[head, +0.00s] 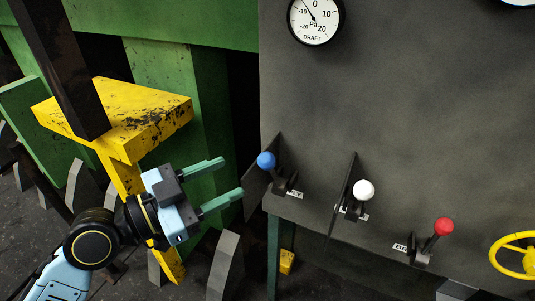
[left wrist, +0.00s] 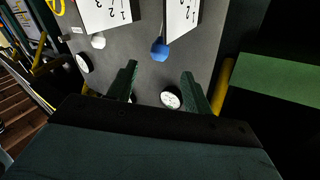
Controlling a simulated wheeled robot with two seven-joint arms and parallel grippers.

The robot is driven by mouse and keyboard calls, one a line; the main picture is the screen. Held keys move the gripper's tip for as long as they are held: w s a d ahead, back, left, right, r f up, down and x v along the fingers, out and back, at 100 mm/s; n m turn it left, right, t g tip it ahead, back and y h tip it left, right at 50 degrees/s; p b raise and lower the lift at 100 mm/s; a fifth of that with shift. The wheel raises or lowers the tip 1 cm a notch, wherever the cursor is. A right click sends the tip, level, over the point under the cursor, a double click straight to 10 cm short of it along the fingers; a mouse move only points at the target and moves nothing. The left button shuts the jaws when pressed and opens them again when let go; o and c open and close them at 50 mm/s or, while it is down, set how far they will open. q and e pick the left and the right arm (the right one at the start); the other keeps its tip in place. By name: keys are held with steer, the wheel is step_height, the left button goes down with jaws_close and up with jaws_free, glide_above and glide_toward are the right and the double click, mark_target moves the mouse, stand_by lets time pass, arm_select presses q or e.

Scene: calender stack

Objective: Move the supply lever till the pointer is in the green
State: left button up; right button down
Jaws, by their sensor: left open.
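A grey panel (head: 400,120) carries three levers: one with a blue knob (head: 266,160), one with a white knob (head: 364,190) and one with a red knob (head: 443,227). Their small labels are too small to read surely, so I cannot tell which is the supply lever. A round DRAFT gauge (head: 315,20) in Pa has its pointer between -10 and 0; no green shows on it. My left gripper (head: 231,177) is open and empty, left of the blue knob and apart from it. In the left wrist view the blue knob (left wrist: 160,48) lies beyond the open fingers (left wrist: 159,75). My right gripper is out of view.
Upright plates beside the blue and white levers bear number scales in the left wrist view (left wrist: 182,18). A yellow handwheel (head: 514,256) is at the right. A yellow block (head: 120,115) and green frame (head: 165,80) stand left, near my arm. Another gauge is cut off at top right.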

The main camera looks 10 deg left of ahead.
mark_target(268, 161)
arm_select(q)
steer(key=p+x, duration=0.2)
steer(key=x, duration=0.7)
steer(key=shift+w+d, duration=0.2)
steer(key=shift+d, duration=0.15)
steer(key=shift+f, duration=0.1)
jaws_close()
